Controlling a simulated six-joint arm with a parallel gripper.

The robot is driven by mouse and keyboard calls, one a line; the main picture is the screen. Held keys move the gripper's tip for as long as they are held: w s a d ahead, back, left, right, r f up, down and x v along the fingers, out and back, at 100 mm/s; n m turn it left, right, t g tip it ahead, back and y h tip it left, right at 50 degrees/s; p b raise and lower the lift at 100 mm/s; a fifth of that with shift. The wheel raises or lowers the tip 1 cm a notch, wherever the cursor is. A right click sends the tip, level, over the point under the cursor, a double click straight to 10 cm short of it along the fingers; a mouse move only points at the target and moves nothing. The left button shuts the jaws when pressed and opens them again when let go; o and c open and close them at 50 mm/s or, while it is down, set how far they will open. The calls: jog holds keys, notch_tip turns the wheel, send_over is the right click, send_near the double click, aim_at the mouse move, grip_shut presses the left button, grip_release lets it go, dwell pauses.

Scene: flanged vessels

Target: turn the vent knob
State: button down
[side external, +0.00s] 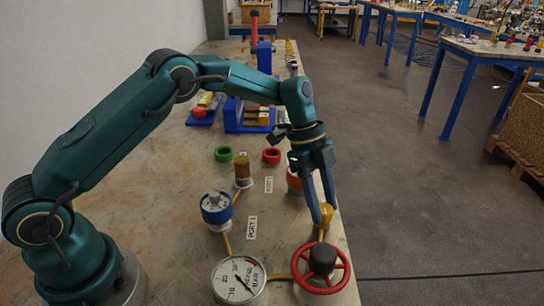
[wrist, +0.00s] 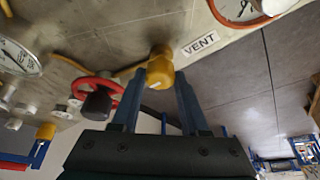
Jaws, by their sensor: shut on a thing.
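The vent knob is a yellow knob (wrist: 160,70) beside a white VENT label (wrist: 200,43) in the wrist view. It also shows in the side view (side external: 328,213), near the right edge of the bench, partly hidden by my fingers. My gripper (side external: 322,216) reaches down to it from above. In the wrist view my gripper's two blue fingers (wrist: 160,78) lie one on each side of the knob and are shut on it. The knob's exact turn angle cannot be told.
A red handwheel (side external: 345,275) stands close in front of the knob. A pressure gauge (side external: 238,280) lies left of the wheel. A blue-banded fitting (side external: 216,212) and brass fitting (side external: 243,170) stand further left. Green (side external: 223,154) and red rings (side external: 271,156) lie behind.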

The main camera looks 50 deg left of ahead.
aim_at(323, 207)
jog(key=shift+c, duration=2.1)
grip_release()
jog(key=shift+v, duration=2.55)
